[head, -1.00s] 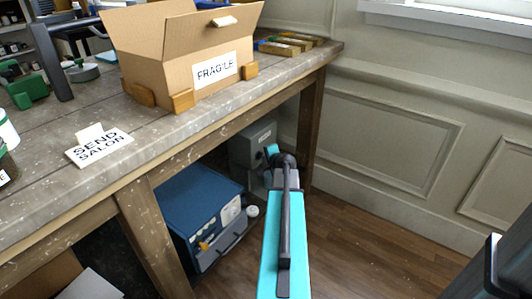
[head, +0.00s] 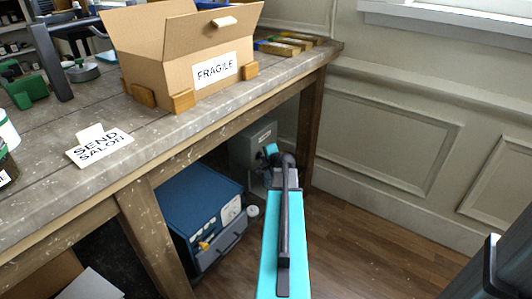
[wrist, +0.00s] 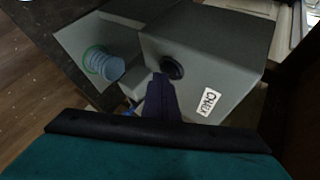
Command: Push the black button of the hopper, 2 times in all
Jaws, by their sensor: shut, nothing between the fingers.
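The hopper (head: 251,143) is a grey box under the workbench, partly hidden behind my arm in the head view. In the wrist view the hopper (wrist: 215,45) fills the middle, with a white label that seems to read CHALK. Its round black button (wrist: 172,68) is on the near face. My gripper (wrist: 160,80) is shut and empty, its tip just at the button's lower left in the picture. I cannot tell whether it touches. In the head view my gripper (head: 271,150) is in front of the hopper, and the button is not distinguishable.
A blue machine (head: 203,205) stands left of my arm under the workbench (head: 150,150). A bench leg (head: 310,130) rises close right of my gripper. Wooden floor on the right is clear.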

